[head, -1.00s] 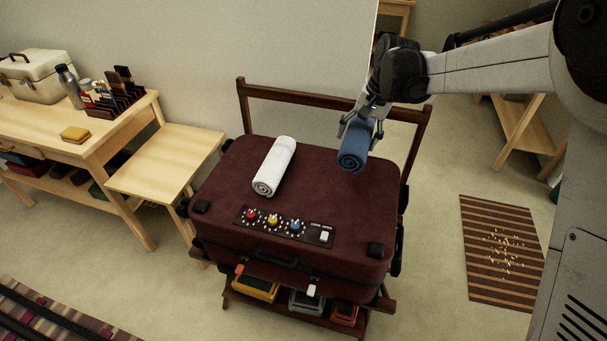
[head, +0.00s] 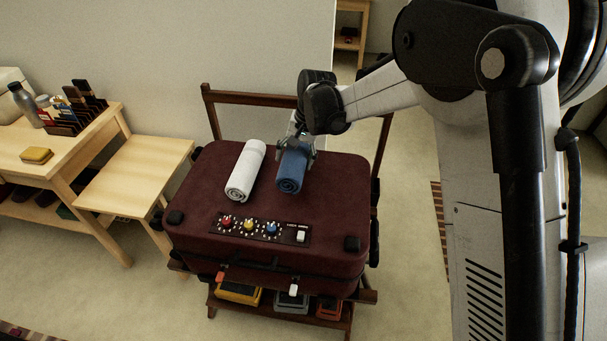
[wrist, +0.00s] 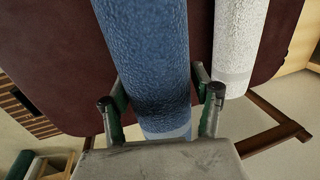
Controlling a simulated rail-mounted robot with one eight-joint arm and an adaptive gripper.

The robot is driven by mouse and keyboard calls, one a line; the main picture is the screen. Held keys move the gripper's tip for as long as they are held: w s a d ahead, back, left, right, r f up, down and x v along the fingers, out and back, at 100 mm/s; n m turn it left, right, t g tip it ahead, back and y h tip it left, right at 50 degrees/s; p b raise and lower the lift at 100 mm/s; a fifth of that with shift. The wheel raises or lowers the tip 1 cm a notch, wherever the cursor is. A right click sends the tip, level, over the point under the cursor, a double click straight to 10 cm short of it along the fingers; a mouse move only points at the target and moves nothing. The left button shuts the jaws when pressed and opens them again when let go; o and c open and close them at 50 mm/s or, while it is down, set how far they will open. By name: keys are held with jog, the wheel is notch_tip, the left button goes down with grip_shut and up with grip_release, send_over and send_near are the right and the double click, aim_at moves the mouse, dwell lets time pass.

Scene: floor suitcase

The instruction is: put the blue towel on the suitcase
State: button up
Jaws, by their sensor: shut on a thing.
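The rolled blue towel (head: 291,172) is over the top of the dark red suitcase (head: 330,200), to the right of the rolled white towel (head: 246,170). My gripper (head: 296,150) is shut on the blue towel near its far end. In the wrist view the blue towel (wrist: 150,60) runs between the two fingers (wrist: 160,105), with the white towel (wrist: 240,40) beside it and a gap between them. Whether the blue towel touches the suitcase lid cannot be told for sure. The suitcase lies flat on a dark wooden rack.
The rack's back rail (head: 255,94) stands behind the suitcase. A low wooden table (head: 135,175) is to the left. The lid's right side is clear.

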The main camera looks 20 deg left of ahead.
aim_at(305, 182)
jog(key=d+f, duration=0.2)
jog(key=d, duration=0.1)
jog(key=shift+w, duration=0.2)
jog(key=shift+f, duration=1.85)
jog(key=shift+f+b, duration=0.3)
jog(key=shift+b, duration=0.15)
jog(key=o, duration=1.2)
jog(key=shift+o, duration=0.2)
jog(key=shift+r, duration=0.15)
